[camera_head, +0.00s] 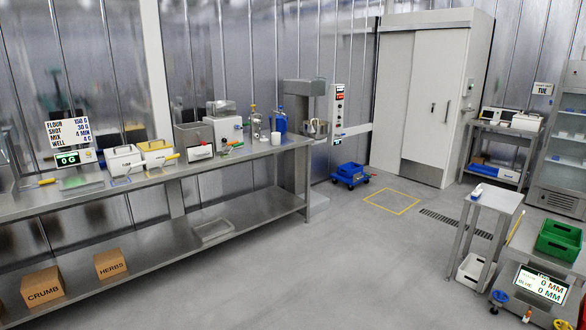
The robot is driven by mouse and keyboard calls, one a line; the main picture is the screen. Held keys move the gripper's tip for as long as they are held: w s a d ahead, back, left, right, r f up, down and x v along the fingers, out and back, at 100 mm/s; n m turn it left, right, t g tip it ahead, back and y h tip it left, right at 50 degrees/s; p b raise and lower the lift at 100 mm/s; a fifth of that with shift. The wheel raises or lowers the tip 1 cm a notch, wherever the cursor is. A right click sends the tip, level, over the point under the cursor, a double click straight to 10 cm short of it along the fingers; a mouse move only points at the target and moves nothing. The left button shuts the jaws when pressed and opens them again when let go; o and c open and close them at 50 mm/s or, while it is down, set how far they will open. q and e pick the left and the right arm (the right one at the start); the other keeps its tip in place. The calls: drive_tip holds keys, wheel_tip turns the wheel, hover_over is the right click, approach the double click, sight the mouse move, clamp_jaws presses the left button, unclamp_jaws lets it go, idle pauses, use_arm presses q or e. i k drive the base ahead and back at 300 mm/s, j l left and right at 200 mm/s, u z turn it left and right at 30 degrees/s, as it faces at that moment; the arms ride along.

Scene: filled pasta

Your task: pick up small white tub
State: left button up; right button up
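A small white tub (276,138) stands upright on the long steel bench (235,158), near its right end. It looks plain and open-topped, but it is too small to see inside. A larger white box (124,161) with a handle stands further left on the same bench. A white bin (472,271) sits low under the small steel table at the right. Neither of my grippers shows in this view.
Bottles (281,122), a white machine (224,131) and a yellow-topped box (157,154) share the bench. A blue trolley (350,175) stands beyond the bench. The middle floor (320,260) is clear.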

sight(276, 137)
drive_tip(key=i, duration=2.7)
drive_tip(key=i+u, duration=0.1)
drive_tip(key=i, duration=0.4)
drive_tip(key=i+l+u, duration=0.15)
drive_tip(key=i, duration=0.35)
drive_tip(key=i+l+u, duration=0.1)
drive_tip(key=i, duration=0.45)
drive_tip(key=i+l+u, duration=0.15)
drive_tip(key=i+l, duration=0.15)
drive_tip(key=i, duration=0.15)
